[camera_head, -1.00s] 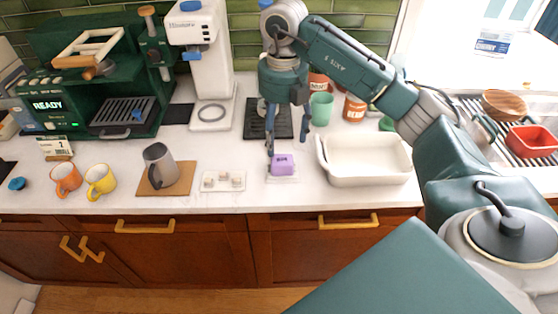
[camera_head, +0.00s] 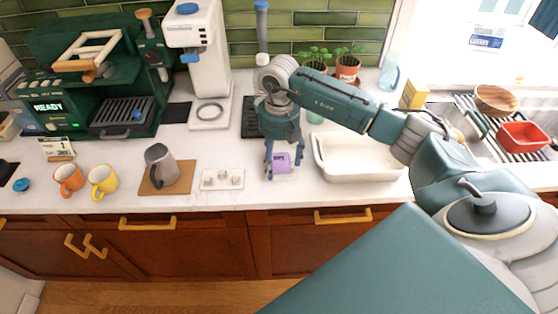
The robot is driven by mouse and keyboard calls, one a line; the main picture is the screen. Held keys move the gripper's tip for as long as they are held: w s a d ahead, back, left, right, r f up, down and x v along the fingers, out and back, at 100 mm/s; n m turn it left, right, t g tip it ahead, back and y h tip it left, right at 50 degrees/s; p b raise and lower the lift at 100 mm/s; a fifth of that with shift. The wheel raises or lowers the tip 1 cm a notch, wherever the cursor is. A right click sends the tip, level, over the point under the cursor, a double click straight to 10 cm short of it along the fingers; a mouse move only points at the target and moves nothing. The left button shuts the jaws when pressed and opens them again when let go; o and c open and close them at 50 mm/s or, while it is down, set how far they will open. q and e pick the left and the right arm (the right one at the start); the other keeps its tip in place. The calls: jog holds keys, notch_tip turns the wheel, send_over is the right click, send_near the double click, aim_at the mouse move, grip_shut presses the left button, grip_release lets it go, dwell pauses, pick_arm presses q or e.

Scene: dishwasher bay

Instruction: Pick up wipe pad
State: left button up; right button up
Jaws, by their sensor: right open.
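The wipe pad appears to be the small purple block (camera_head: 282,162) with dark lettering, on the white counter near its front edge. My right gripper (camera_head: 283,174) comes down over it from above with its fingers pointing down. The fingers are open, one at the left of the purple block and one toward its right side. I cannot tell whether they touch it. My left gripper is not in view.
A white basin (camera_head: 358,158) stands just right of the purple block. A small white tray (camera_head: 222,179) with little pieces lies to the left, then a grey pitcher (camera_head: 161,166) on a brown mat. Orange (camera_head: 69,180) and yellow (camera_head: 103,181) mugs stand farther left.

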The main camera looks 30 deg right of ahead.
jog(key=c, duration=1.1)
jog(key=shift+c, duration=0.2)
jog(key=shift+r, duration=0.15)
jog(key=shift+r+b, duration=0.3)
jog(key=shift+r, duration=0.35)
notch_tip(320, 180, up, 9)
jog(key=shift+w+f+b, duration=0.15)
jog(key=shift+b, duration=0.95)
notch_tip(320, 180, up, 10)
jog(key=p, duration=0.1)
send_over(278, 157)
jog(key=shift+s+f, duration=0.1)
jog(key=shift+s, duration=0.15)
jog(key=shift+o, duration=0.9)
jog(key=shift+c, duration=0.8)
